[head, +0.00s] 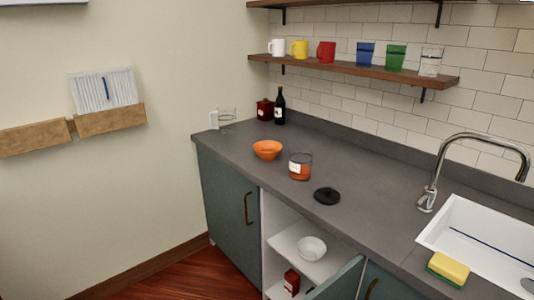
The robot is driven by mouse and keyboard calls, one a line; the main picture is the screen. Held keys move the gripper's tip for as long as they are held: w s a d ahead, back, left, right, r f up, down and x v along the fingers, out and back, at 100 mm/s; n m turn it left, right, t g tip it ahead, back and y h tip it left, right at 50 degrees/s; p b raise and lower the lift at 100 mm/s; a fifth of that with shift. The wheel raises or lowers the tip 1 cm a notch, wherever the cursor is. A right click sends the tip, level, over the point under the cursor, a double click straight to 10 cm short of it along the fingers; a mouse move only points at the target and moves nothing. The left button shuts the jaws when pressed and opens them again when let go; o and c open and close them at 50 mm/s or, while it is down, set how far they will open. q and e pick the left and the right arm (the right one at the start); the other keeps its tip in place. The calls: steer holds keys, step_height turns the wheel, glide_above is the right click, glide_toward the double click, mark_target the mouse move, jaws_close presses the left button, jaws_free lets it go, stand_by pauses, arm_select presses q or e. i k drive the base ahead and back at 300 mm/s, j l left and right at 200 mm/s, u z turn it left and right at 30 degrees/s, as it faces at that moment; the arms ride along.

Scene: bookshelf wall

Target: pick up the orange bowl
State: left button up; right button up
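The orange bowl (267,151) sits upright on the dark grey counter (360,195), close to its front edge. It looks empty, and nothing touches it. A glass jar with orange contents and a white label (300,168) stands just to its right. Neither of my grippers shows in the head view, so their state cannot be seen.
A black lid (327,196) lies right of the jar. A wine bottle (279,108), a dark red canister (265,110) and a clear pitcher (226,118) stand behind the bowl. A sink (475,235) is at right. Below, a cabinet door (338,280) stands open.

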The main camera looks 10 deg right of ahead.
mark_target(268, 150)
steer(key=i+j+z, duration=0.15)
steer(key=j, duration=0.2)
steer(key=i+j+z, duration=0.2)
steer(key=j, duration=0.2)
steer(key=i+j+z, duration=0.15)
steer(key=j, duration=0.25)
steer(key=i+j+z, duration=0.15)
steer(key=j, duration=0.25)
steer(key=i+j+z, duration=0.15)
steer(key=j, duration=0.25)
steer(key=j+z, duration=0.2)
steer(key=j, duration=0.25)
steer(key=i, duration=0.05)
